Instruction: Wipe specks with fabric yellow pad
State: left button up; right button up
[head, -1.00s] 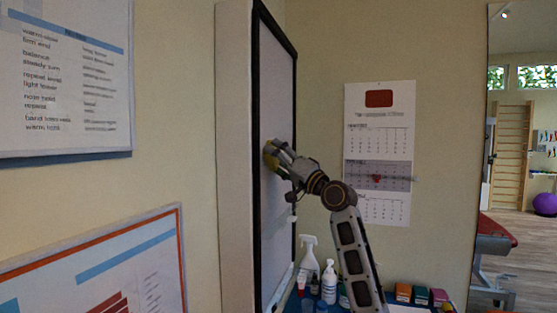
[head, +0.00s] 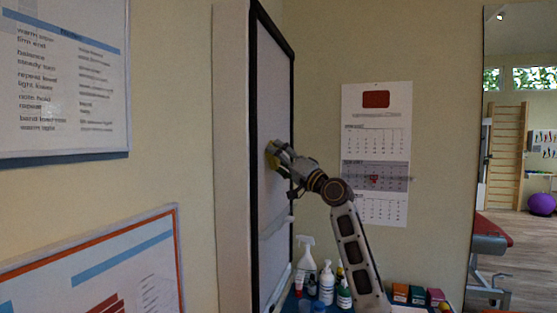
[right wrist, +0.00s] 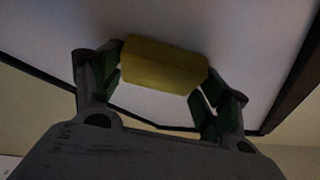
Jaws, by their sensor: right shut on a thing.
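The yellow pad (right wrist: 163,66) is held between the fingers of my right gripper (right wrist: 160,85) in the right wrist view. In the head view my right gripper (head: 280,160) holds the pad (head: 272,154) against or very close to the pale, black-framed board (head: 275,95) on the wall; whether it touches I cannot tell. The board is seen at a steep angle. I can make out no specks on it in either view. My left gripper is not in view.
Below the arm, a blue surface carries a white spray bottle (head: 306,262), a pump bottle (head: 327,283) and small coloured boxes (head: 417,294). A calendar (head: 376,150) hangs right of the board. Framed posters (head: 65,80) hang at the left.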

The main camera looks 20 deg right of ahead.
jog(key=shift+w, duration=0.1)
jog(key=shift+w+d, duration=0.5)
jog(key=shift+w, duration=0.25)
jog(key=shift+w+d, duration=0.5)
jog(key=shift+w, duration=0.25)
jog(key=shift+w+d, duration=0.55)
jog(key=shift+w, duration=0.25)
jog(key=shift+w+d, duration=0.55)
jog(key=shift+w, duration=0.2)
jog(key=shift+w+d, duration=0.5)
jog(key=shift+w, duration=0.3)
jog(key=shift+w+d, duration=0.5)
jog(key=shift+w, duration=0.3)
